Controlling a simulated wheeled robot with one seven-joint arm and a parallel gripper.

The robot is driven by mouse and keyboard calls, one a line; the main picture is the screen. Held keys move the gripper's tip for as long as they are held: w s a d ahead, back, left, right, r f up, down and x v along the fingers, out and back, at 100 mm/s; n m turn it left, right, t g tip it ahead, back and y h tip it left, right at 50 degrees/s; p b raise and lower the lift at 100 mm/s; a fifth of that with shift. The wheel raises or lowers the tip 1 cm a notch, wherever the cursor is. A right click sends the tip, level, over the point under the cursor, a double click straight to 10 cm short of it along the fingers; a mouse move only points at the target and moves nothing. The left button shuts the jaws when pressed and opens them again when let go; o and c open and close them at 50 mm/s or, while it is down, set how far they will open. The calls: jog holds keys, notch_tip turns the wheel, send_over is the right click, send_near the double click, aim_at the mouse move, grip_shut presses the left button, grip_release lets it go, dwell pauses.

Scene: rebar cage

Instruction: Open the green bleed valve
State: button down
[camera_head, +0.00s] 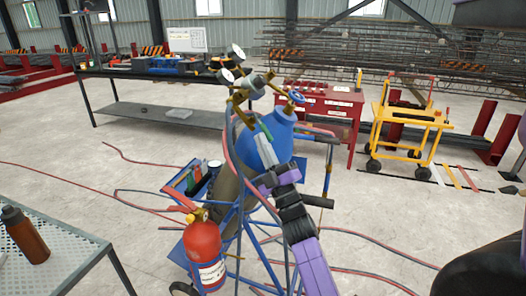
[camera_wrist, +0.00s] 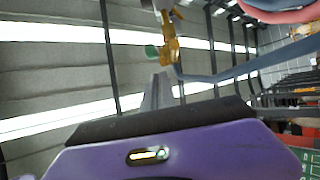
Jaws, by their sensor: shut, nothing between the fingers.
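The green bleed valve (camera_wrist: 152,51) shows in the wrist view as a small green tab on the left side of a brass fitting (camera_wrist: 170,48). My gripper (camera_wrist: 159,78) is shut and empty, its grey fingers pointing up toward the fitting. The fingertips appear just below the green tab, with a gap in the picture; the depth between them is hard to tell. In the head view, my gripper reaches up in front of the blue cylinder (camera_head: 281,127), below the brass valves and gauges (camera_head: 248,84).
A red fire extinguisher (camera_head: 204,254) stands left of my arm, by the blue cylinder cart. Hoses lie across the floor. A long workbench (camera_head: 150,112), red tool cabinet (camera_head: 322,104) and yellow cart (camera_head: 412,118) stand behind. A perforated table (camera_head: 62,241) with a brown bottle (camera_head: 25,234) is at left.

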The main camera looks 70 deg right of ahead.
aim_at(270, 139)
jog(key=shift+d+f, duration=0.15)
jog(key=shift+d, duration=0.7)
jog(key=n+t+y, duration=0.1)
jog(key=d+n+t+y+b, duration=0.1)
jog(key=d+f+n+t+y+b, duration=0.1)
jog(key=shift+s+y, duration=0.3)
jog(key=shift+s, duration=0.05)
